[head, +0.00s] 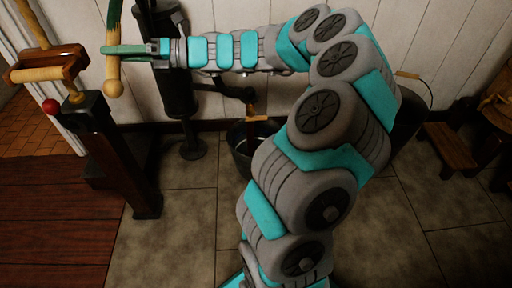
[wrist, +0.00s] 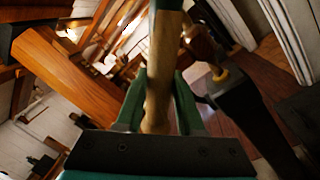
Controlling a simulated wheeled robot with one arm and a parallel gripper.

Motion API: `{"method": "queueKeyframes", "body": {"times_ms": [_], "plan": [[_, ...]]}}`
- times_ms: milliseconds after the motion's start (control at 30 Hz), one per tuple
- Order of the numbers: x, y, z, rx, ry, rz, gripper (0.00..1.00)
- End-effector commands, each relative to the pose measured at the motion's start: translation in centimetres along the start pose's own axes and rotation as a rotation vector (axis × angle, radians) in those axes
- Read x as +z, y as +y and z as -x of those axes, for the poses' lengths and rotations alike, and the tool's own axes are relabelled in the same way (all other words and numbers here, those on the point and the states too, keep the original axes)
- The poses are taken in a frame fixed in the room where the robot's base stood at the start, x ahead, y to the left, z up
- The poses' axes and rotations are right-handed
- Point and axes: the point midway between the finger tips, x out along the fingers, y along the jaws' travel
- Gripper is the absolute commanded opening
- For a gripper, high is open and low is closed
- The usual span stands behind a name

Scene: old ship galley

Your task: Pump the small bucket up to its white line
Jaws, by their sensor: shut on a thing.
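The pump (head: 176,95) is a dark upright column by the white plank wall in the head view. Its handle (head: 113,72) hangs down at the left, green above and bare wood below, with a rounded end. My gripper (head: 118,50) is shut around the handle, above that end. In the wrist view the wooden handle (wrist: 158,65) runs between my two green fingers. A dark bucket (head: 240,150) stands on the floor below the pump's spout (head: 238,93), partly hidden by my arm. A wooden piece (head: 257,127) shows at it. I cannot make out a white line or the water level.
A black post (head: 120,150) with a wooden crossbar (head: 45,66) and a red knob (head: 50,106) stands at the left. Another dark bucket (head: 412,108) is partly behind my arm. A small wooden bench (head: 450,148) is at the right. Tiled floor (head: 170,230) is clear in front.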

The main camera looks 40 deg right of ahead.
Motion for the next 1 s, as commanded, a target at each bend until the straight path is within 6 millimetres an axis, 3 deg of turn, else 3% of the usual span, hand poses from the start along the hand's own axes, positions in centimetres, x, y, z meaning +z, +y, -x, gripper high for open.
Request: {"method": "queueKeyframes", "body": {"times_ms": [167, 300, 500, 1000], "plan": [[-0.7, -1.2, 0.1, 0.003, 0.012, 0.035, 0.0], [-1.7, -4.7, 0.6, 0.0, 0.027, 0.141, 0.0], [-2.6, -8.3, 1.2, 0.002, 0.046, 0.282, 0.0], [-2.7, -8.8, 1.3, 0.004, 0.054, 0.318, 0.0]]}}
